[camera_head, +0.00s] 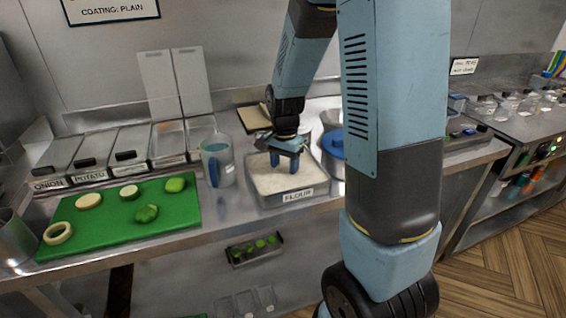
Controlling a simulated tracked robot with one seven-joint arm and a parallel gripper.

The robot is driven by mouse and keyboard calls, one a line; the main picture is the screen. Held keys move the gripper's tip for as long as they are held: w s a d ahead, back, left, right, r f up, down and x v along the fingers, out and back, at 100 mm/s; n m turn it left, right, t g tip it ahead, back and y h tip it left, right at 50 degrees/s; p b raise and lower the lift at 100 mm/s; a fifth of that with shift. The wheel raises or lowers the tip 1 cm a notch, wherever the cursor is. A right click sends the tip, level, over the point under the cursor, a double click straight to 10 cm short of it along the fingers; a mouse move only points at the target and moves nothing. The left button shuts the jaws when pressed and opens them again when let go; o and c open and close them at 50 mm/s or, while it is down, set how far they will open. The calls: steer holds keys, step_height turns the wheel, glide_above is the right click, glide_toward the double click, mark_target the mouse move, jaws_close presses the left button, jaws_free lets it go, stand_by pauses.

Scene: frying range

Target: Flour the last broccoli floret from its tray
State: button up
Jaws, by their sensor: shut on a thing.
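My gripper (286,161) points down into the flour tray (266,203), its blue fingertips at the flour's surface. It is shut on a small piece, taken as the broccoli floret, which the fingers and flour hide. The FLOUR label faces the front. Another green floret-like piece (146,214) lies on the green board (100,235). Two food trays have raised lids (158,88); the contents of the open tray (168,142) cannot be made out.
A clear jug (216,163) with a blue handle stands close left of the flour tray. Shut ONION (55,165) and POTATO (92,158) bins stand behind the board, which holds several vegetable pieces.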

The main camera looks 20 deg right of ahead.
steer(key=shift+f, duration=0.2)
steer(key=shift+a, duration=0.1)
stand_by(0.4)
steer(key=shift+a, duration=0.55)
steer(key=shift+d, duration=1.3)
steer(key=shift+a, duration=0.1)
steer(key=shift+a, duration=1.2)
steer(key=shift+d, duration=0.65)
steer(key=shift+r, duration=0.1)
